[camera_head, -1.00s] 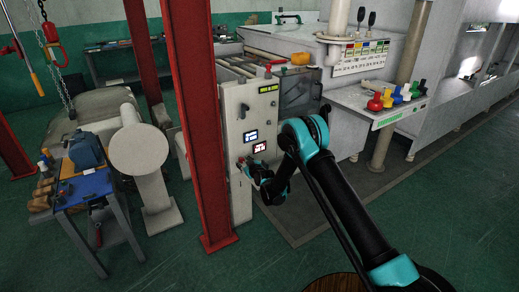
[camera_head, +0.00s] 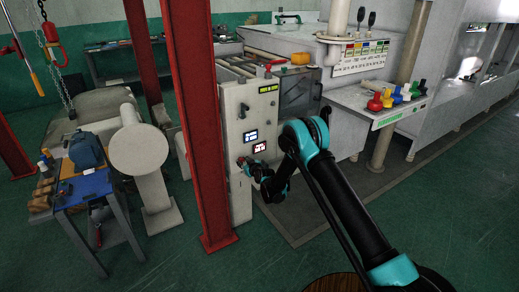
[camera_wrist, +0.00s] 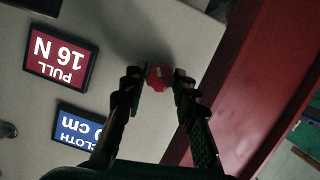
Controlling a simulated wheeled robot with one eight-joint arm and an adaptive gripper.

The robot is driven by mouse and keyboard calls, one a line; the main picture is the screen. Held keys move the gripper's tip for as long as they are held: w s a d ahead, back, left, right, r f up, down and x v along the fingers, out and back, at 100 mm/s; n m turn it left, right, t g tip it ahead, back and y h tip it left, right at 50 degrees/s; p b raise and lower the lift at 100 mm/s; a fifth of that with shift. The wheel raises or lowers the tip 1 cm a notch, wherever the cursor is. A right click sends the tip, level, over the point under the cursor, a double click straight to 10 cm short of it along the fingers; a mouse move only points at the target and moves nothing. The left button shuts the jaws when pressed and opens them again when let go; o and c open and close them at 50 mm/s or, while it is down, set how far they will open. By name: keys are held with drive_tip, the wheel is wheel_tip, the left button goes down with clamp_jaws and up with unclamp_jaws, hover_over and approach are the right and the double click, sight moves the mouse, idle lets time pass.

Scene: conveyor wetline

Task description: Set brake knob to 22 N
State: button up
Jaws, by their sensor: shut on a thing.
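The brake knob (camera_wrist: 159,76) is a small red knob with a pale mark, on the grey panel in the wrist view. My gripper (camera_wrist: 158,88) is shut on it, one finger at each side. In the head view my gripper (camera_head: 247,164) is at the lower part of the light control cabinet (camera_head: 236,108), and the knob is mostly hidden there. A red display (camera_wrist: 56,52) reads "PULL 16 N", upside down in the wrist view. A blue display (camera_wrist: 76,135) beside it reads "CLOTH" with a value ending in "0 cm", partly cut off.
A red steel post (camera_head: 200,130) stands close to the left of the cabinet; it also shows at the right of the wrist view (camera_wrist: 250,90). A roller conveyor (camera_head: 240,64) lies behind the cabinet.

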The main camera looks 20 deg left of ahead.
drive_tip(key=shift+m+g+y, duration=0.3)
drive_tip(key=shift+m+g, duration=0.1)
drive_tip(key=shift+m, duration=0.5)
drive_tip(key=shift+w+d+m+g+y, duration=0.1)
drive_tip(key=shift+m+g+y, duration=0.4)
drive_tip(key=shift+m, duration=0.8)
drive_tip(key=shift+f+m+y, duration=0.1)
drive_tip(key=shift+m+y, duration=0.2)
drive_tip(key=shift+m, duration=0.6)
